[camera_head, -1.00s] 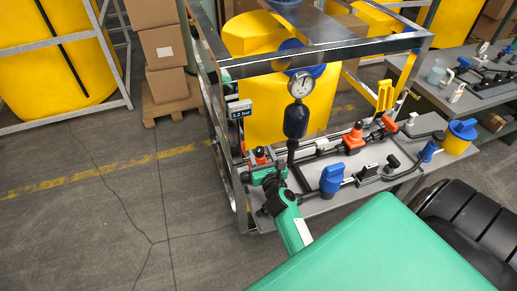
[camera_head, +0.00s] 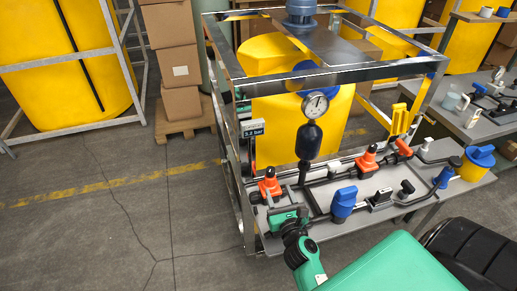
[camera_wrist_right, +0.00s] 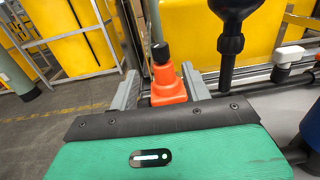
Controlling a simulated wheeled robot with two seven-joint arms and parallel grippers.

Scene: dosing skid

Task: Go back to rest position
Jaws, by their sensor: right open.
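My right gripper (camera_head: 283,215) is at the front left corner of the skid in the head view, its green body low in front of the left orange valve (camera_head: 270,187). In the right wrist view its two grey fingers (camera_wrist_right: 160,85) are apart with nothing gripped. The orange valve (camera_wrist_right: 167,88) with its black top shows in the gap between them, beyond the gripper body. I cannot tell the exact clearance between fingers and valve. The fingertips are hard to make out in the head view. My left gripper is not in view.
The skid's metal frame (camera_head: 236,160) stands close around the gripper's left side. A pressure gauge (camera_head: 315,105) on a black body, a blue valve (camera_head: 343,204) and a second orange valve (camera_head: 367,160) stand on the skid. A yellow tub (camera_head: 477,162) is at right. The floor at left is clear.

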